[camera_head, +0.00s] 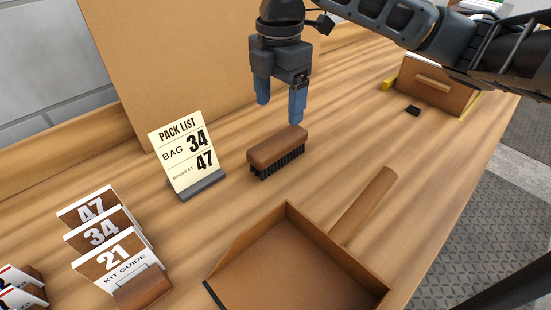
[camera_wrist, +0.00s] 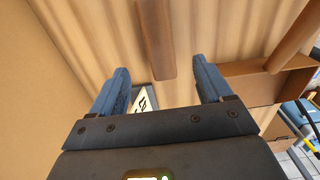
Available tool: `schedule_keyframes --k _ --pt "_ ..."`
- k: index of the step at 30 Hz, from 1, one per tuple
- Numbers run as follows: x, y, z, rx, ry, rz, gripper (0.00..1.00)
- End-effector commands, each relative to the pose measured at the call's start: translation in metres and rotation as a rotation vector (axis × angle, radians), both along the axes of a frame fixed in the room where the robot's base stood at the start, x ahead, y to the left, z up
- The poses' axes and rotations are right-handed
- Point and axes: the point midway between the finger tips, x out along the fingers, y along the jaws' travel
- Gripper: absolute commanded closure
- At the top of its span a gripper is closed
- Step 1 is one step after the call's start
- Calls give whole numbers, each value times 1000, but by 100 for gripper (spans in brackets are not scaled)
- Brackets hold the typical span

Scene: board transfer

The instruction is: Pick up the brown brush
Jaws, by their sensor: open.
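The brown brush (camera_head: 277,148) lies bristles down on the wooden table, with its black bristles under a brown wooden back. In the wrist view the brush (camera_wrist: 156,40) shows beyond and between the two blue fingers. My gripper (camera_head: 279,109) is open and empty, pointing down above the brush and apart from it. In the wrist view my gripper (camera_wrist: 162,82) shows its fingers spread wide.
A pack list sign (camera_head: 184,155) stands left of the brush. A brown dustpan (camera_head: 289,262) with a handle lies in front. Numbered kit guide cards (camera_head: 112,262) stand at the lower left. A brown box (camera_head: 432,84) sits at the back right. A tan panel (camera_head: 180,60) stands behind.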

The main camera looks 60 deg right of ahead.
Motion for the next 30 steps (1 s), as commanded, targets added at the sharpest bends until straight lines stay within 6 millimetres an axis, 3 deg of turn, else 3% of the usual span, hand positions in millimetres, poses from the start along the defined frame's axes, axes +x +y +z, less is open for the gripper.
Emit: schedule_keyframes --k 3,17,24,30 --pt "0 0 -18 0 0 0 21" --pt "0 -1 -53 1 2 -2 21" --pt "0 -1 -87 2 2 -2 21" --pt "0 -2 -97 -1 0 0 21"
